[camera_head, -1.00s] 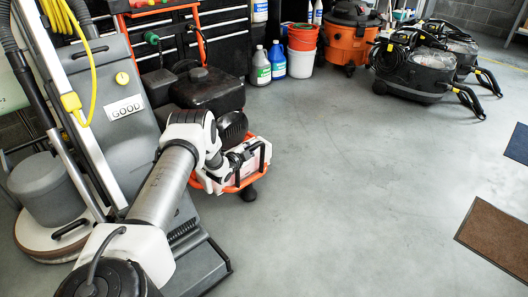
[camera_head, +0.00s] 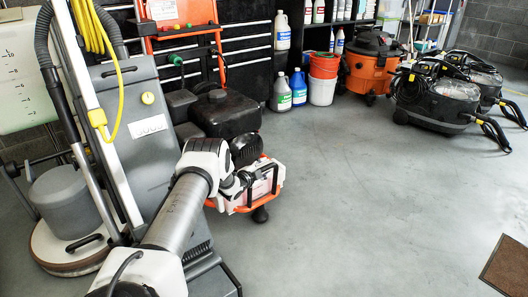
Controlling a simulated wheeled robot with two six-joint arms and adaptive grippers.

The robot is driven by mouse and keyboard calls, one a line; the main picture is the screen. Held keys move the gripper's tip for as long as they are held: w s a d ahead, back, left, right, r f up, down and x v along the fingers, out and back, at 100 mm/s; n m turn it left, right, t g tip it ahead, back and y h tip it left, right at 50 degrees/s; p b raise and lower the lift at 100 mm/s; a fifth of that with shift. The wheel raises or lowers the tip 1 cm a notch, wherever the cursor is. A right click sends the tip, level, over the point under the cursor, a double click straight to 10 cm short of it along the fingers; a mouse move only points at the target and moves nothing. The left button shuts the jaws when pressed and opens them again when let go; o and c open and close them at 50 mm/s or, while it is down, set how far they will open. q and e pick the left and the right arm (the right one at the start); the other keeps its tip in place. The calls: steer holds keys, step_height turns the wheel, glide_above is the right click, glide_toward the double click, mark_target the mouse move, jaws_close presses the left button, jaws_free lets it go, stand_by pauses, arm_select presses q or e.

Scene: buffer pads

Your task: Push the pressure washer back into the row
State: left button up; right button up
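The pressure washer (camera_head: 226,110) has a black engine and tanks, an upright orange-red handle frame and an orange-red base with a rubber foot. It stands left of centre, in front of a black drawer cabinet and right of a grey floor machine. My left arm reaches up from the bottom and hides part of its lower side. My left gripper (camera_head: 266,181) is at the washer's low front right part, against or just in front of it; I cannot tell whether they touch. Its fingers are small and dark, and their opening is unclear. My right gripper is not in view.
The grey floor machine (camera_head: 135,125) with a yellow cord stands close on the left. White and blue jugs (camera_head: 298,88), a bucket (camera_head: 322,90), an orange vacuum (camera_head: 372,68) and black cleaning machines (camera_head: 438,97) line the back. A brown mat (camera_head: 508,268) lies lower right. The middle floor is clear.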

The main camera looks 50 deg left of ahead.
arm_select(q)
steer(key=shift+s, duration=0.1)
steer(key=v, duration=1.1)
steer(key=shift+s+d, duration=0.15)
steer(key=shift+s, duration=0.2)
